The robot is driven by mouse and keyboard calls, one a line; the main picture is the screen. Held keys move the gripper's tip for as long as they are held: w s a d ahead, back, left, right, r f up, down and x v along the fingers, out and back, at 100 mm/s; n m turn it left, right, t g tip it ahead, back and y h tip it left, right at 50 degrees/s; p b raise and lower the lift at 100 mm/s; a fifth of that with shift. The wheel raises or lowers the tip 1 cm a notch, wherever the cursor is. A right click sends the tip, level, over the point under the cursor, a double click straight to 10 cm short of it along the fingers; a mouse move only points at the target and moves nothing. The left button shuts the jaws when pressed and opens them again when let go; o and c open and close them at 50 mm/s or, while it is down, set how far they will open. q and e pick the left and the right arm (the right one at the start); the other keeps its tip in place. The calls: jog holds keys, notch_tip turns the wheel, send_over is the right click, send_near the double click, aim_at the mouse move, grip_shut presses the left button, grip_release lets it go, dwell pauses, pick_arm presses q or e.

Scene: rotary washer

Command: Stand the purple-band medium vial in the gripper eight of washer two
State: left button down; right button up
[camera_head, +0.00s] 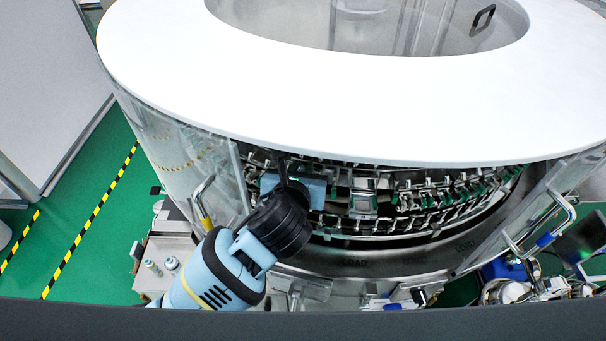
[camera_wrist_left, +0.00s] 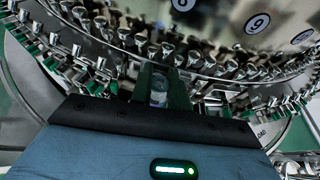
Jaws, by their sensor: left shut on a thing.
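My left gripper (camera_head: 292,183) reaches through the opening in the front of the rotary washer (camera_head: 350,110). In the left wrist view the left gripper (camera_wrist_left: 166,92) is shut on a small clear vial (camera_wrist_left: 158,93). Its band colour cannot be made out, and in the head view the vial is hidden by my arm. Metal washer grippers (camera_wrist_left: 165,48) with green parts stand in a curved row just beyond the vial. Whether the vial touches one of them I cannot tell. Number discs show above the row, one reading 9 (camera_wrist_left: 257,23) and one partly cut off that looks like 8 (camera_wrist_left: 183,4).
Clear guard panels with handles (camera_head: 560,215) flank the opening on both sides. A white ring-shaped cover (camera_head: 300,90) overhangs the row. A small bench with fittings (camera_head: 165,262) stands at the lower left.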

pick_arm(q)
jog(key=shift+w+d, duration=0.2)
jog(key=shift+w, duration=0.65)
jog(key=shift+f, duration=1.8)
jog(key=shift+f, duration=0.45)
jog(key=c, duration=1.3)
grip_release()
jog(key=shift+c, duration=0.2)
jog(key=shift+r, duration=0.55)
jog(key=v, duration=1.2)
